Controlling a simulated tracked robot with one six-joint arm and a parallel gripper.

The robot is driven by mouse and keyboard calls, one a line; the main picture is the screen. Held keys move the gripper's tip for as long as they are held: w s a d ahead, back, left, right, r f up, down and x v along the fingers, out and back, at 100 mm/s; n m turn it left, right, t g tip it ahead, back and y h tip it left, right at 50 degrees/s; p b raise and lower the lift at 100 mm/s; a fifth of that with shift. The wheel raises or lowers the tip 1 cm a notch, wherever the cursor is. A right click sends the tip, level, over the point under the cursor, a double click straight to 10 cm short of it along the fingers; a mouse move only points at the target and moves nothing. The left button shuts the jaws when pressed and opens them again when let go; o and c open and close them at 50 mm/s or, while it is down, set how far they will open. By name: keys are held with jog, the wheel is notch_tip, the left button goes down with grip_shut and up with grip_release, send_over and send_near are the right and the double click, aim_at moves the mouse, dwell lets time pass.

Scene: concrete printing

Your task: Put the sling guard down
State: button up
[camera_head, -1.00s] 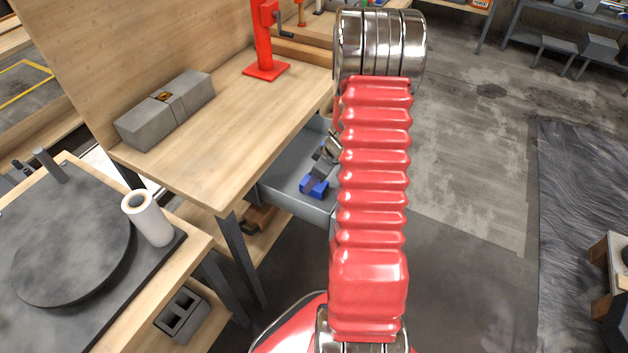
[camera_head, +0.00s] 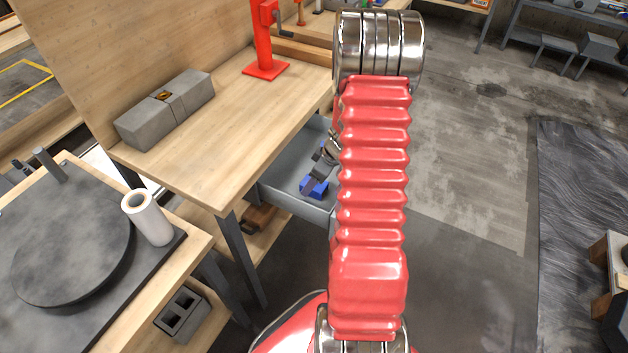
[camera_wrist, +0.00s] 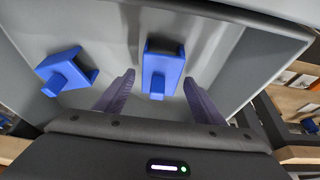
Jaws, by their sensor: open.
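Two blue sling guards lie in a grey drawer (camera_head: 284,193) in the wrist view. One guard (camera_wrist: 163,72) is between the fingers of my gripper (camera_wrist: 159,77), with a gap on each side. The other guard (camera_wrist: 66,72) lies apart to the left, turned at an angle. My gripper is open, its two dark fingers spread. In the head view a blue guard (camera_head: 318,190) shows in the drawer beside my gripper, and my red arm hides the drawer's right part.
The drawer's walls (camera_wrist: 262,62) stand around the guards. The wooden bench (camera_head: 215,125) is above and left of the drawer, with a grey block (camera_head: 165,110) and a red stand (camera_head: 265,68) on it. A white roll (camera_head: 147,217) stands on the table at left.

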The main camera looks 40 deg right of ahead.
jog(key=shift+r, duration=0.15)
jog(key=v, duration=1.2)
dwell(0.6)
jog(key=a+r+m, duration=0.1)
jog(key=a+r, duration=1.3)
jog(key=a, duration=0.4)
jog(key=s+a+r+m, duration=0.1)
jog(key=s+a+r, duration=0.3)
jog(key=s+a, duration=0.2)
jog(key=s+a+r+m+t+h, duration=0.1)
jog(key=s+a+r, duration=0.3)
jog(key=a, duration=0.5)
jog(key=shift+s+a+r+m+h, duration=0.25)
jog(key=shift+s+m, duration=0.25)
jog(key=shift+s, duration=0.6)
